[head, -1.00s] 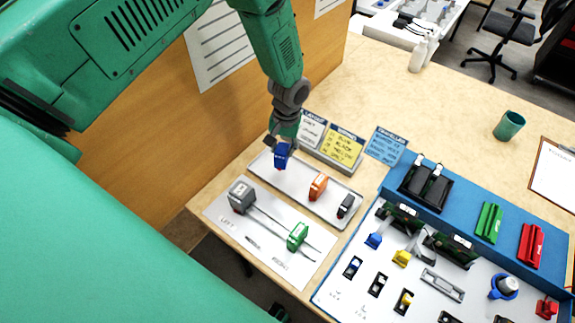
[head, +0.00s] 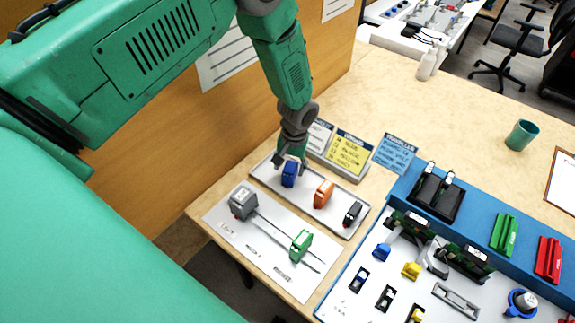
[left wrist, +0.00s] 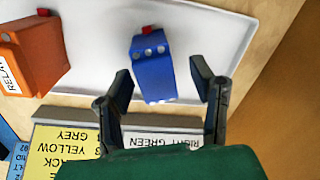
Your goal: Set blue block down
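The blue block (head: 289,174) stands at the left end of the grey tray (head: 336,226). My left gripper (head: 291,161) is just above and around it. In the left wrist view the blue block (left wrist: 153,70) lies between the two spread fingers (left wrist: 162,88), with a visible gap on each side. The gripper is open, and the block appears to rest on the tray floor. The gripper partly hides the block's back in the head view. My right gripper is in neither view.
An orange block (head: 324,193) and a black block (head: 352,213) share the tray. In front, a white board (head: 262,238) holds a grey block (head: 243,201) and a green block (head: 301,245). Label cards (head: 349,152) stand behind the tray. A blue-backed panel (head: 470,222) is to the right.

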